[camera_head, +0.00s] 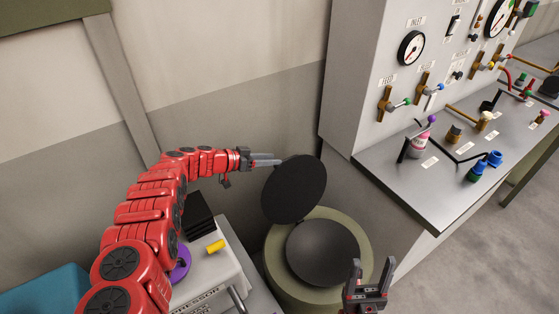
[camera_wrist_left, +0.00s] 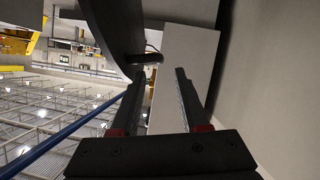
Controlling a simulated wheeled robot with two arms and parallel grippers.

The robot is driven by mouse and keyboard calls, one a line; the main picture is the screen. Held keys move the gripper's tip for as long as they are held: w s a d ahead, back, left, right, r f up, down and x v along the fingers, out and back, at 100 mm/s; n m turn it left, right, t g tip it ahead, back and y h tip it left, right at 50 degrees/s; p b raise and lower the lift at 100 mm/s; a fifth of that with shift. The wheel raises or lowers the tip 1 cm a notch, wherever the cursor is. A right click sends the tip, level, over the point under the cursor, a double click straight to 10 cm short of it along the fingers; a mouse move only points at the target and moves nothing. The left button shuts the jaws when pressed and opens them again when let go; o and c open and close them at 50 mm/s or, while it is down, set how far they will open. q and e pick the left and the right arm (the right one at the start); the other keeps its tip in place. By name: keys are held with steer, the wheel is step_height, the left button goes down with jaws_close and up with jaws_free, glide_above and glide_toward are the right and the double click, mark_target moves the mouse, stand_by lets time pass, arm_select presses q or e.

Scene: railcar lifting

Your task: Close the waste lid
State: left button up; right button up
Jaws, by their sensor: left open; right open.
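The waste lid (camera_head: 295,189) is a dark round disc standing raised and tilted at the back of the waste bin (camera_head: 357,225). The bin is olive green and round, with a dark opening. My left gripper (camera_head: 280,161) is at the lid's upper left edge, with its fingers pointing right. In the left wrist view, my left gripper (camera_wrist_left: 157,85) is open, and the dark lid (camera_wrist_left: 108,30) shows beside and beyond its fingertips. I cannot tell whether they touch. My right gripper (camera_head: 372,275) is open and empty, in front of the bin's lower right rim.
A grey panel with a gauge (camera_head: 411,48) and valves stands to the right. Its metal shelf (camera_head: 432,188) carries bottles and fittings. A grey compressor box (camera_head: 213,275) with a yellow knob (camera_head: 216,246) sits left of the bin. A wall is close behind the lid.

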mark_target(286, 159)
arm_select(q)
steer(key=shift+w+d+f+b, duration=0.3)
steer(key=shift+d+f+b, duration=0.1)
steer(key=shift+d+b, duration=0.15)
steer(key=shift+w+d+f+b, duration=0.25)
steer(key=shift+d+f+b, duration=0.15)
steer(key=shift+b, duration=0.15)
steer(key=shift+w+d+b, duration=0.35)
steer(key=shift+d+b, duration=0.3)
steer(key=shift+b, duration=0.05)
jaws_close()
